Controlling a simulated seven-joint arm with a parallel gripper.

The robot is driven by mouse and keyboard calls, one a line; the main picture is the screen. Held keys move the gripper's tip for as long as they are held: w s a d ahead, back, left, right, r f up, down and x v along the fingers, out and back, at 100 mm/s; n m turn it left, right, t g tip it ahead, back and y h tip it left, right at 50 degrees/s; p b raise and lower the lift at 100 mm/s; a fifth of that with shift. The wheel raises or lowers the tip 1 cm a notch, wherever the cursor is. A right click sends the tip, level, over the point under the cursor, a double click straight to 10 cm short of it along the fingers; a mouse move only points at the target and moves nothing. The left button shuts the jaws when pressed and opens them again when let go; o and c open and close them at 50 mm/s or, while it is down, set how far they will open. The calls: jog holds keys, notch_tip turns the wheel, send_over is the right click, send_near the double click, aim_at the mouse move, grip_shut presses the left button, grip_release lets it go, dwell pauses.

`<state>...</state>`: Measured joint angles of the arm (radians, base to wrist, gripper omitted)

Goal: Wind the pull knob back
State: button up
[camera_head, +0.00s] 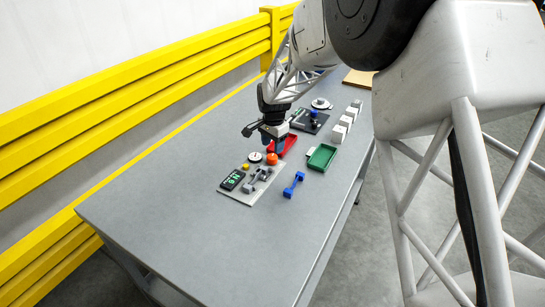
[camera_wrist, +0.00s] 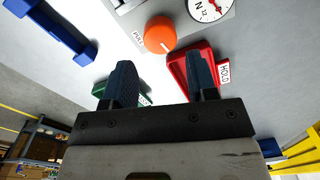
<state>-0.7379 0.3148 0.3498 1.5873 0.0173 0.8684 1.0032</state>
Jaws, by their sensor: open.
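The pull knob is a round orange knob (camera_wrist: 160,33) with a small white label beside it, near the top middle of the wrist view. In the head view the orange knob (camera_head: 271,159) sits at the far end of a light grey panel (camera_head: 236,196). A round white dial (camera_wrist: 208,8) with a dark pointer is next to it; it also shows in the head view (camera_head: 255,156). My gripper (camera_head: 274,143) is above the table close to the knob. In the wrist view its two dark fingers (camera_wrist: 160,66) are apart with nothing between them, and the knob lies beyond their tips.
A red tray (camera_wrist: 176,63) marked HOLD lies close by the knob, partly behind one finger. A green tray (camera_head: 310,164), a blue dumbbell-shaped part (camera_head: 293,184) and several white blocks (camera_head: 338,134) are at the right. The near table (camera_head: 190,235) is clear.

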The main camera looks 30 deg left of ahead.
aim_at(272, 156)
jog(key=shift+f, duration=2.9)
jog(key=shift+c, duration=0.2)
jog(key=c, duration=0.6)
